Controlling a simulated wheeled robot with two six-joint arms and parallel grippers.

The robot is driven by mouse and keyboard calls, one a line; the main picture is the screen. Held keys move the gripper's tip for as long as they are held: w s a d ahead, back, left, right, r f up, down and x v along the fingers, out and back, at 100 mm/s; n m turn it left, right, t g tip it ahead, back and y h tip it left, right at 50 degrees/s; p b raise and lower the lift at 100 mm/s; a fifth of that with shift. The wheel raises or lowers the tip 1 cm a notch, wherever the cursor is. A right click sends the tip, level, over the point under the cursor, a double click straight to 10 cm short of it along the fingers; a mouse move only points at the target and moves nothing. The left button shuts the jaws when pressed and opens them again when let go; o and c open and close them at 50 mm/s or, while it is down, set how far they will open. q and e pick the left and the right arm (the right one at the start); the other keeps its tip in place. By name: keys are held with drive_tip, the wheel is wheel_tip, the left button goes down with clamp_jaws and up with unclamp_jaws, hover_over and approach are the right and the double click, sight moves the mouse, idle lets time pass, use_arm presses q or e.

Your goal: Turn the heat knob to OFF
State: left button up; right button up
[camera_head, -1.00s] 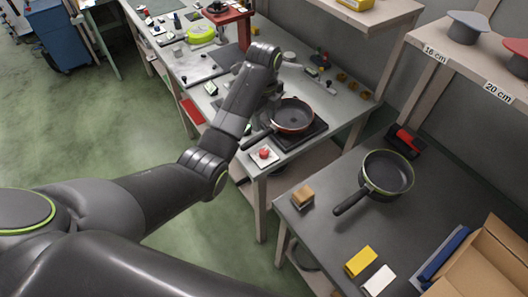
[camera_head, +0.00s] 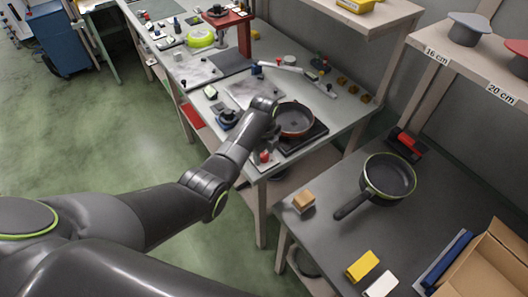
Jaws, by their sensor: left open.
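The dark hot plate (camera_head: 306,138) sits on the grey bench, with a dark pan with a reddish-brown rim (camera_head: 294,119) on it. I cannot make out the heat knob; the near left side of the hot plate is covered by my arm. My left gripper (camera_head: 271,131) is mostly hidden beneath my wrist, low beside the left edge of the pan and hot plate. It is open, and I see no contact with a knob. My right gripper is out of view.
A second pan with a green rim (camera_head: 389,177) lies on the nearer dark table, beside a wooden block (camera_head: 303,200) and a yellow block (camera_head: 362,266). A red stand (camera_head: 243,33) is farther back.

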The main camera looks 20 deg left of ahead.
use_arm(q)
drive_tip(key=c, duration=1)
drive_tip(key=shift+o, duration=0.2)
drive_tip(key=shift+r, duration=0.1)
